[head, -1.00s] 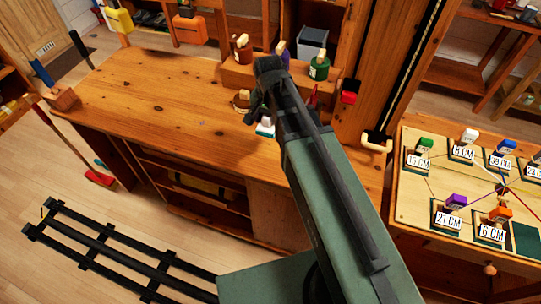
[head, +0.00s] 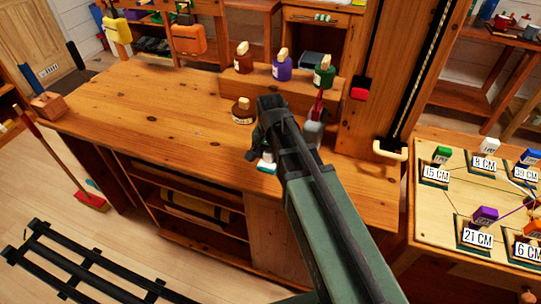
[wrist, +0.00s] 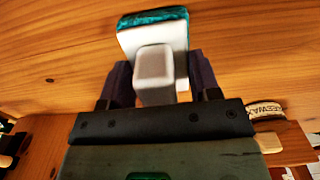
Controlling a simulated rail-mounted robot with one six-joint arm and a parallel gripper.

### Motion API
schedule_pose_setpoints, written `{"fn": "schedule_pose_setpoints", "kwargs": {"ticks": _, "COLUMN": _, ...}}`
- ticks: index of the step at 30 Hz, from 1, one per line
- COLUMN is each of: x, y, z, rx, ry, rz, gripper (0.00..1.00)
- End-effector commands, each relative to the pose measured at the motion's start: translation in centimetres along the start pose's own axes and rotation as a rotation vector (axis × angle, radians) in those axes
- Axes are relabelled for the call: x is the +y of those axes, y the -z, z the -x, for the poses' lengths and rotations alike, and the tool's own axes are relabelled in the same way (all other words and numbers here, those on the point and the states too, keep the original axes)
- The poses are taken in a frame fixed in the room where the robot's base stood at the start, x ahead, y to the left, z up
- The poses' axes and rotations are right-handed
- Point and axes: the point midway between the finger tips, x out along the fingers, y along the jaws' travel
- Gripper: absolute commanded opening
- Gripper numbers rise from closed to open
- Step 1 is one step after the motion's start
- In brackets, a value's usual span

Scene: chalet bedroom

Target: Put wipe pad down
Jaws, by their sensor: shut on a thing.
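The wipe pad (head: 266,163) is a white block with a teal face and a pale grip block on its back. My gripper (wrist: 153,82) is shut on that grip block, one dark finger on each side. In the wrist view the pad (wrist: 180,36) shows its teal edge away from me over the wooden bench top. In the head view my gripper and the pad are over the right part of the workbench (head: 150,100), towards its front edge. My arm hides part of the gripper. I cannot tell whether the pad touches the wood.
A beeswax tin (head: 242,112) stands behind the pad, and a grey bottle with a red top (head: 316,125) stands close to my arm. Red-brown (head: 243,61), purple (head: 282,67) and green (head: 324,74) bottles line the back ledge. The bench's left and middle are clear.

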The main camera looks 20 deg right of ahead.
Motion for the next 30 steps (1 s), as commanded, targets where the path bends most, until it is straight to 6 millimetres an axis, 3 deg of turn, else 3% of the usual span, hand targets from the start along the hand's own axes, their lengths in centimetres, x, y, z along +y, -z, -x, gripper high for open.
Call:
{"fn": "schedule_pose_setpoints", "kwargs": {"ticks": 1, "x": 0.0, "y": 0.0, "z": -0.2, "rx": 0.0, "ry": 0.0, "rz": 0.0, "gripper": 0.58}}
{"fn": "schedule_pose_setpoints", "kwargs": {"ticks": 6, "x": 0.0, "y": 0.0, "z": -0.1, "rx": 0.0, "ry": 0.0, "rz": 0.0, "gripper": 0.82}}
{"fn": "schedule_pose_setpoints", "kwargs": {"ticks": 17, "x": 0.0, "y": 0.0, "z": 0.8, "rx": 0.0, "ry": 0.0, "rz": 0.0, "gripper": 0.82}}
{"fn": "schedule_pose_setpoints", "kwargs": {"ticks": 20, "x": 0.0, "y": 0.0, "z": 2.6, "rx": 0.0, "ry": 0.0, "rz": 0.0, "gripper": 0.82}}
{"fn": "schedule_pose_setpoints", "kwargs": {"ticks": 30, "x": 0.0, "y": 0.0, "z": 11.3, "rx": 0.0, "ry": 0.0, "rz": 0.0, "gripper": 0.82}}
